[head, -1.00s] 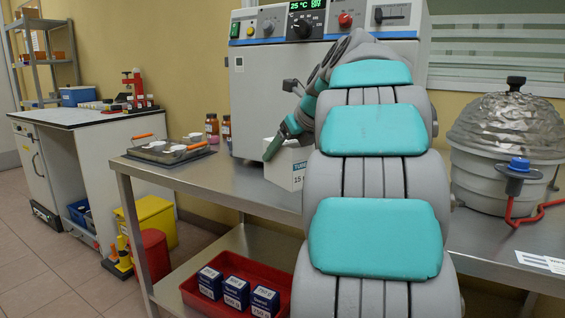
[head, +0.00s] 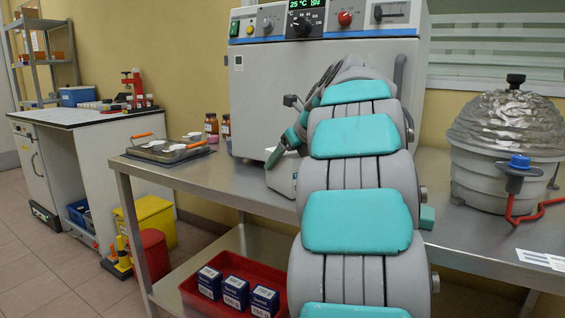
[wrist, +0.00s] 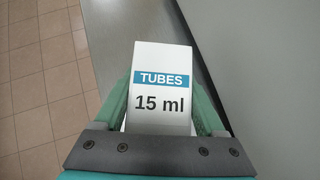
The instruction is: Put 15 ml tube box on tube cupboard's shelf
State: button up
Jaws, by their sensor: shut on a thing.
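The 15 ml tube box (wrist: 162,62) is white with a blue "TUBES" band and black "15 ml" lettering. It sits between the two green fingers of my gripper (wrist: 160,78) in the wrist view, and the gripper is shut on it. In the head view, my gripper (head: 274,158) is in front of the big grey oven, at the steel table. A small part of the white box (head: 283,180) shows there; my arm hides the rest. I cannot tell whether the box touches the tabletop. I cannot identify the tube cupboard in either view.
A red bin (head: 190,292) with blue boxes is below. A shelf rack (head: 45,62) stands far left.

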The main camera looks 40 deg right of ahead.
dwell(0.3)
jog(key=o, duration=1.6)
jog(key=shift+f, duration=0.15)
jog(key=shift+c, duration=0.2)
jog(key=shift+d, duration=0.1)
